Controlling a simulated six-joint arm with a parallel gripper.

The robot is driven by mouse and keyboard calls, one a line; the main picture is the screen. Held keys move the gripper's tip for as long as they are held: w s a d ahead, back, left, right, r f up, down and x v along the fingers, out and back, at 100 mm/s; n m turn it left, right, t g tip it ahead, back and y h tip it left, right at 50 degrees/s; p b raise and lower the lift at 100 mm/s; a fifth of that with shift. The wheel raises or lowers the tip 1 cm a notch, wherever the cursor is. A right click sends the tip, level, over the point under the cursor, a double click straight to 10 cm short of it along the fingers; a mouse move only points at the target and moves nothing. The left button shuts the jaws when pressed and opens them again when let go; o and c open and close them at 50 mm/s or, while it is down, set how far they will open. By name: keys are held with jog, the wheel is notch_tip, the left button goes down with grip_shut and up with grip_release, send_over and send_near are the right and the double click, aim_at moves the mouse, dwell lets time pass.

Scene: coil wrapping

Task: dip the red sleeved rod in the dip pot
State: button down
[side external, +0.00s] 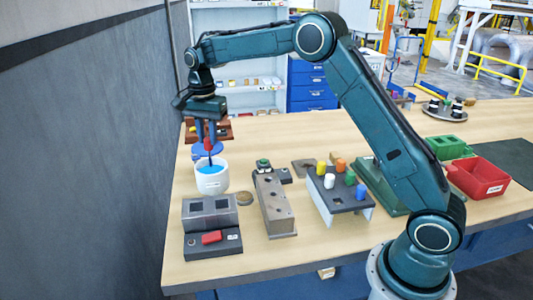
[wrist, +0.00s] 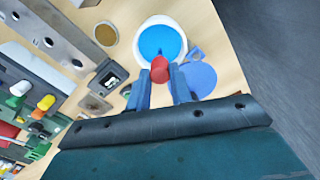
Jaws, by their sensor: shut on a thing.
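My gripper (side external: 207,140) is shut on the red sleeved rod (side external: 208,145) and holds it roughly upright above the dip pot. In the wrist view the red end of the rod (wrist: 160,70) sits between the blue fingers of my gripper (wrist: 162,80). The dip pot (side external: 212,184) is a white round cup with bright blue liquid inside. It also shows in the wrist view (wrist: 141,30), just beyond the rod. The rod's thin dark lower part points down at the pot's opening. I cannot tell whether its tip touches the liquid.
A blue disc (wrist: 202,80) lies beside the pot. In front stands a grey block fixture (side external: 210,212) with a red piece. To the right are a long metal block (side external: 274,205) and a rack (side external: 341,197) with coloured pegs. The grey wall (side external: 90,160) is close on the left.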

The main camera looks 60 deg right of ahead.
jog(key=shift+r, duration=0.75)
dwell(0.9)
jog(key=shift+r, duration=1.55)
